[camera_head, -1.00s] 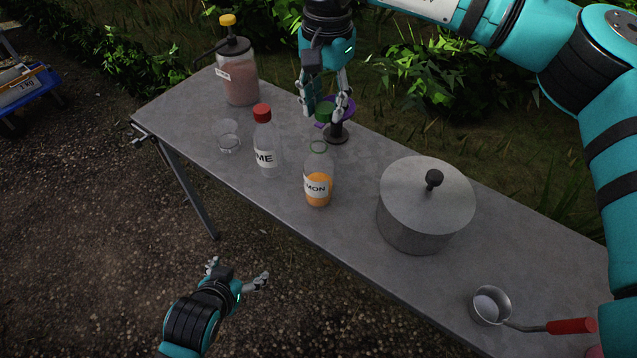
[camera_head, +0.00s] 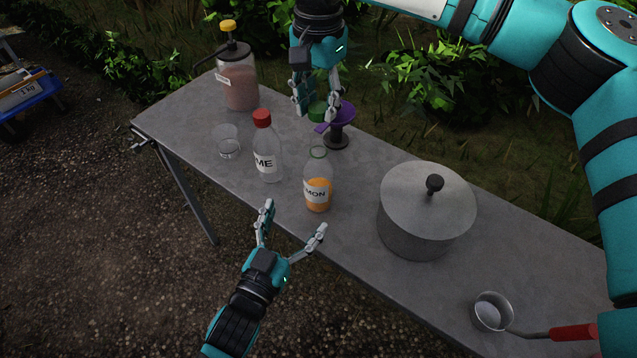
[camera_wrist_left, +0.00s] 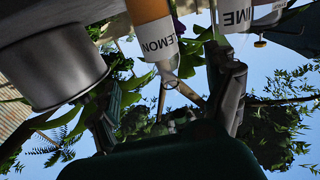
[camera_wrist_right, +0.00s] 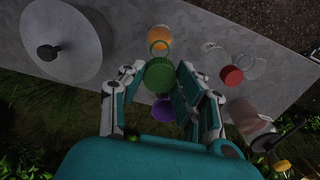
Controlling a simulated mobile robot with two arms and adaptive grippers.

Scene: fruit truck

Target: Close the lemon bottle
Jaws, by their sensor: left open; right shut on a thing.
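The lemon bottle (camera_head: 318,188) stands upright and uncapped on the table, with orange liquid in its lower part and a green ring at its open neck. Its label reads LEMON in the left wrist view (camera_wrist_left: 157,35). My right gripper (camera_head: 316,112) is shut on a green cap (camera_head: 318,110), held in the air behind the bottle; the cap (camera_wrist_right: 160,75) also shows between the fingers in the right wrist view. My left gripper (camera_head: 293,222) is open and empty, in front of the table edge, its fingers pointing toward the lemon bottle without touching it.
The lime bottle (camera_head: 266,155) with a red cap stands just left of the lemon bottle. A glass (camera_head: 227,143), a pump jar (camera_head: 239,85), a purple object on a dark stand (camera_head: 337,130), a lidded pot (camera_head: 420,222) and a red-handled ladle (camera_head: 492,312) share the table (camera_head: 350,245).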

